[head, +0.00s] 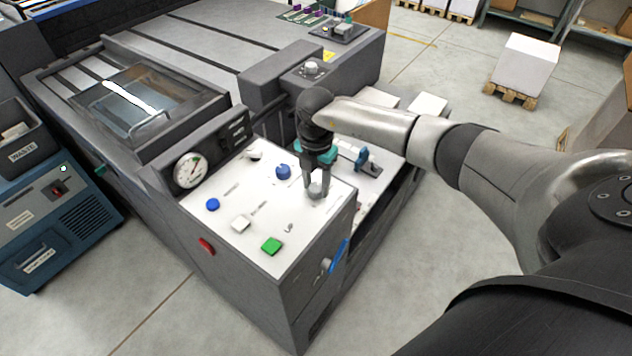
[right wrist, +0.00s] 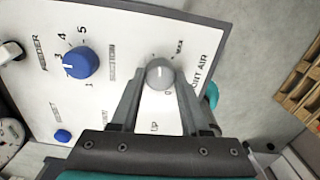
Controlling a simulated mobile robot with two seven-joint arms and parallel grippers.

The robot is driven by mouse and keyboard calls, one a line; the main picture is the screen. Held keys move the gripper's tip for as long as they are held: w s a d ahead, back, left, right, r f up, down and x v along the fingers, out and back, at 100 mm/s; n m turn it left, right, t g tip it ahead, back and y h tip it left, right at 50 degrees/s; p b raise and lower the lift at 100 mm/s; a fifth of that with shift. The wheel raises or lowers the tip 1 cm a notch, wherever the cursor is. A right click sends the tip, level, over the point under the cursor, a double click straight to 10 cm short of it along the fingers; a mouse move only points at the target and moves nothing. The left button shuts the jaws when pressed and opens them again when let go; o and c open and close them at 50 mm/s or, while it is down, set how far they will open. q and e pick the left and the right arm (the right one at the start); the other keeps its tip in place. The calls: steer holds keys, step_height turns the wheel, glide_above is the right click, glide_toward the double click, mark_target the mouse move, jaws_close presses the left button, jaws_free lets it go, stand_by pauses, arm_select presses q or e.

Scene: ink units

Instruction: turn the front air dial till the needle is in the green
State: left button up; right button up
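The front air dial (right wrist: 159,74) is a small round grey knob with a pale pointer line, on the white control panel (head: 232,190). In the head view it shows at the panel's right edge (head: 317,189). My right gripper (head: 317,186) points down over it. In the right wrist view its two fingers (right wrist: 160,80) stand on either side of the knob, close against it. The round white pressure gauge (head: 188,171) sits at the panel's upper left in the head view. Its needle and green band are too small to read surely. My left gripper is out of view.
Blue, white and green buttons (head: 271,246) lie along the panel's front. A blue waste cabinet (head: 50,215) stands at the left.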

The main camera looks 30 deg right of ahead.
mark_target(316, 187)
steer(key=o, duration=0.5)
steer(key=shift+c, duration=0.2)
step_height(316, 187, up, 15)
steer(key=shift+r+p, duration=0.2)
steer(key=shift+p, duration=0.1)
stand_by(2.3)
